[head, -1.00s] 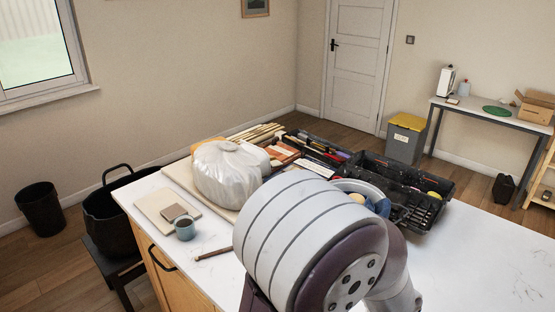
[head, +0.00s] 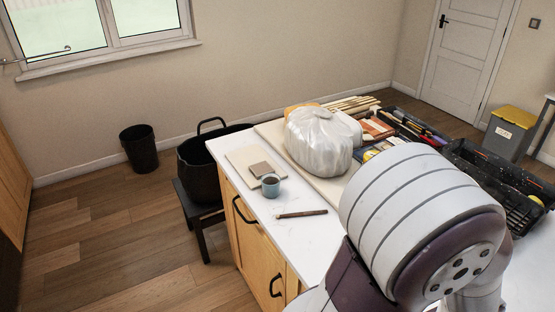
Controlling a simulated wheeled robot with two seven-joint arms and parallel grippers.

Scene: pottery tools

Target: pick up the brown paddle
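I cannot clearly single out a brown paddle. A thin brown tool (head: 301,214) lies alone on the white counter, in front of the wrapped lump and close to my arm. Flat reddish-brown pieces (head: 377,127) lie among the tools behind the lump, partly hidden by it. One of my arms fills the lower right and hides much of the counter. Neither gripper shows in the head view.
A plastic-wrapped lump (head: 318,139) sits on a board. A grey-blue cup (head: 270,186) stands beside a small brown block (head: 261,169) on a pale board. Black tool trays (head: 492,172) stand at right. A black tub (head: 200,170) is left of the counter (head: 291,237).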

